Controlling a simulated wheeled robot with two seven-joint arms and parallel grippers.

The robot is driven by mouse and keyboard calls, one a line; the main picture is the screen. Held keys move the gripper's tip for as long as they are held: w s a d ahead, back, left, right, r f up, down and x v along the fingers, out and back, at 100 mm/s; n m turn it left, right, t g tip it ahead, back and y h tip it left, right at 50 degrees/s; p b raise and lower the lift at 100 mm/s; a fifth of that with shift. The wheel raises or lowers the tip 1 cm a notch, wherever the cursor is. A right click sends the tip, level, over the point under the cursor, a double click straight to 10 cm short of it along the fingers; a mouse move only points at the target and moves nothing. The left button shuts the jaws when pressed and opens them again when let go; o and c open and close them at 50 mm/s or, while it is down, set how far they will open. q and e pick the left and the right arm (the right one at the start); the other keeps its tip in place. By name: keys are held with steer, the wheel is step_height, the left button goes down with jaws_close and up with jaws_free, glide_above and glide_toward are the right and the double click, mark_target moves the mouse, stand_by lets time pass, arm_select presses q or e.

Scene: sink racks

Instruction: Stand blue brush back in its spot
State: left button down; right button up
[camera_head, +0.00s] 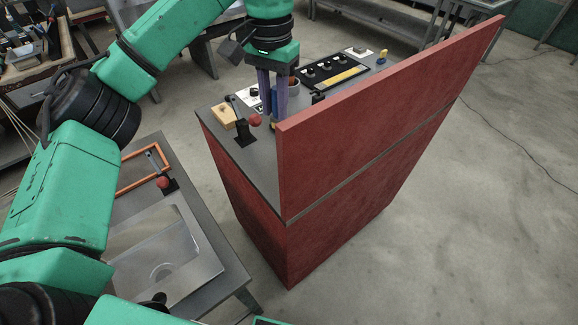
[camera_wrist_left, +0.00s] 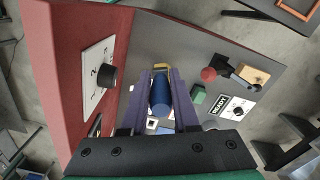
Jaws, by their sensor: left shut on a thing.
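My left gripper (camera_head: 272,98) has purple fingers and is shut on the blue brush (camera_head: 274,97), above the grey top of the red cabinet. In the left wrist view the brush (camera_wrist_left: 161,96) is a blue cylinder between the two fingers (camera_wrist_left: 161,100), with a yellow part at its far end. It looks close to upright, yellow end down near the grey top. Whether it touches the surface cannot be told. The brush's spot cannot be made out. My right gripper is not in view.
A red-ball lever (camera_head: 255,120) and a wooden block (camera_head: 223,116) stand close by on the grey top (camera_head: 262,164). A tall red panel (camera_head: 390,90) borders it on the right. A black knob panel (camera_head: 333,72) lies farther back. A metal sink (camera_head: 165,250) is lower left.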

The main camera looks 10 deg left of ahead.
arm_select(q)
steer(key=f+p, duration=0.1)
steer(key=f, duration=0.5)
steer(key=s+f+p, duration=0.1)
steer(key=f, duration=0.5)
steer(key=f+p, duration=0.1)
steer(key=f, duration=0.6)
steer(key=shift+s+a, duration=0.15)
steer(key=shift+s, duration=0.05)
steer(key=shift+w+f, duration=0.15)
steer(key=shift+f, duration=0.05)
steer(key=shift+f+b, duration=0.25)
steer(key=shift+b, duration=0.1)
steer(key=c, duration=0.7)
jaws_free()
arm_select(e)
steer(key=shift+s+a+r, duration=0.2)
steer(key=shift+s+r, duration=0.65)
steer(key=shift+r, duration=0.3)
arm_select(q)
steer(key=shift+r, duration=0.15)
